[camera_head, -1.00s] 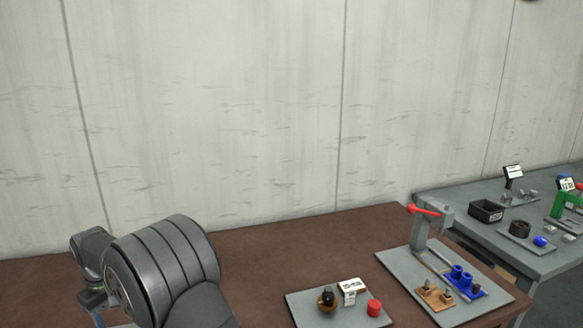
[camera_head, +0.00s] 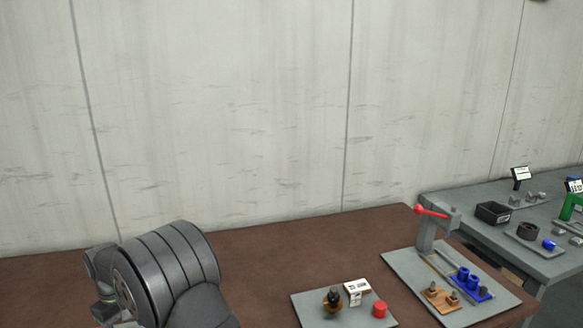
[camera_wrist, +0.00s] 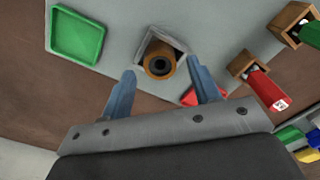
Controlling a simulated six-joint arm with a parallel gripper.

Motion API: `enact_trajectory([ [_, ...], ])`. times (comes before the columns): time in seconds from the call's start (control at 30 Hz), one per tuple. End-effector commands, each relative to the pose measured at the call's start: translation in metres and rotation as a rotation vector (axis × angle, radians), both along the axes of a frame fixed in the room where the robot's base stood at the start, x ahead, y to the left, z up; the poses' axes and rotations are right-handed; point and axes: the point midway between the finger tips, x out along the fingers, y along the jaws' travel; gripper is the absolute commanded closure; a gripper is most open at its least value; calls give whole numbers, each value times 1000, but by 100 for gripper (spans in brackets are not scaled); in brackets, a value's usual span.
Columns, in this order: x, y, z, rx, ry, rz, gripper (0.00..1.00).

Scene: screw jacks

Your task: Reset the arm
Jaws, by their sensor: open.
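My gripper (camera_wrist: 160,69) shows in the wrist view with its two blue-grey fingers spread wide apart. It is open and holds nothing. Beyond the fingertips, an orange-brown round piece with a dark centre (camera_wrist: 159,65) sits in a grey square holder (camera_wrist: 178,43) on a grey plate. It appears in line with the gap between the fingers; I cannot tell how far off it is. In the head view my arm (camera_head: 165,275) is at the lower left, over the brown table (camera_head: 250,255). The gripper itself is not visible there.
The wrist view shows a green tray (camera_wrist: 77,36), a red piece (camera_wrist: 190,97) partly behind a finger, and a red part in a wooden box (camera_wrist: 248,62). In the head view, a red-lever fixture (camera_head: 427,238) stands on the table, and a grey bench (camera_head: 560,265) is at right.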

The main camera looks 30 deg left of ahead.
Motion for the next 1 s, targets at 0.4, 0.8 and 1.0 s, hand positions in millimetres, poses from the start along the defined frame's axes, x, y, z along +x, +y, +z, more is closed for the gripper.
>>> enact_trajectory([
  [0.4, 40, -39, 56, -1, 0, -3, 44],
  [0.8, 82, -88, 94, -2, 0, 0, 44],
  [1.0, 68, -118, 95, -2, 0, 3, 44],
])
